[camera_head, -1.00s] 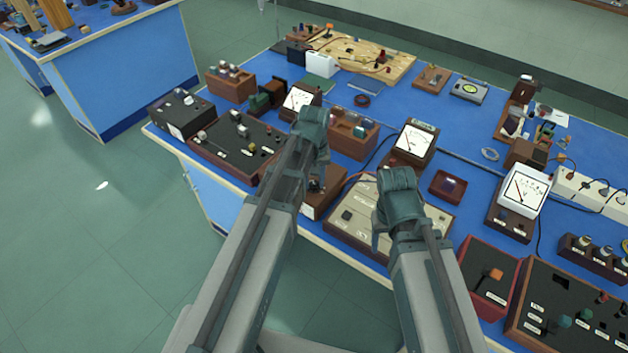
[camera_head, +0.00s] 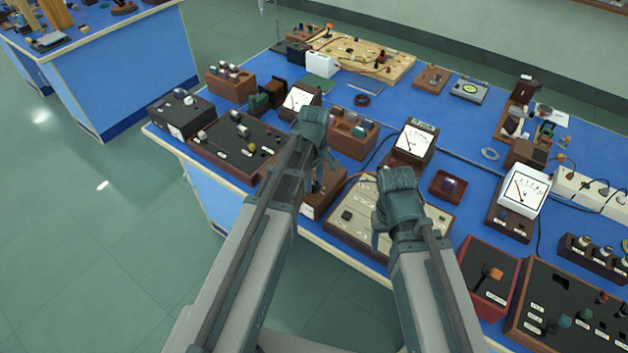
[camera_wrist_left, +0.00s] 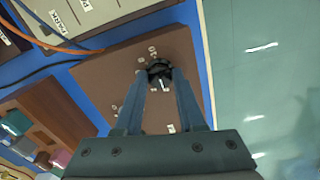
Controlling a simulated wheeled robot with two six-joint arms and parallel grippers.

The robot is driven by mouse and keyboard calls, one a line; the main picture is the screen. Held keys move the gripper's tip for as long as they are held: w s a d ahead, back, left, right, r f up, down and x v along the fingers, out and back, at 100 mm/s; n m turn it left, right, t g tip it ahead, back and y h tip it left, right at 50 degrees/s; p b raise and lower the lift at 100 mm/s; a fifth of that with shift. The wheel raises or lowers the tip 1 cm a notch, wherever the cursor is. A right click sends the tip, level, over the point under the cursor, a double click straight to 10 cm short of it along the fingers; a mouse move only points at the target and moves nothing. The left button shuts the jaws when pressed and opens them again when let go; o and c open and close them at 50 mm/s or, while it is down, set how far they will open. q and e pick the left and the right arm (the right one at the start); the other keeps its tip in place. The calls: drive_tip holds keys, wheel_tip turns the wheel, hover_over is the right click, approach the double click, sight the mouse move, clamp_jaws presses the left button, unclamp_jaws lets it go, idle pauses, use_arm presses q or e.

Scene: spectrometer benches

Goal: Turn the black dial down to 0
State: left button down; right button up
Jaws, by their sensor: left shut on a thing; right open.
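The black dial (camera_wrist_left: 158,70) sits on a brown wooden box (camera_wrist_left: 105,78) with small white number labels around it in the left wrist view. The numbers are too small to read surely. My left gripper (camera_wrist_left: 160,84) is shut on the dial, a finger on each side of it. In the head view my left gripper (camera_head: 314,180) points down at the brown box (camera_head: 325,200), and my arm hides most of the dial. My right gripper (camera_head: 380,240) is open and empty above the cream switch panel (camera_head: 352,208).
The cream panel with orange and dark wires stands right beside the box. A wooden block with coloured pegs (camera_head: 352,143) is behind it, and a black panel with knobs (camera_head: 225,145) is to the left. The bench's front edge is close. A white meter (camera_head: 415,141) stands further back.

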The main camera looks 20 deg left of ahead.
sight(314, 184)
idle(0.4)
use_arm(q)
drive_tip(key=c, duration=0.5)
unclamp_jaws()
wheel_tip(314, 184, up, 14)
drive_tip(key=p, duration=1.4)
drive_tip(key=shift+f, duration=0.1)
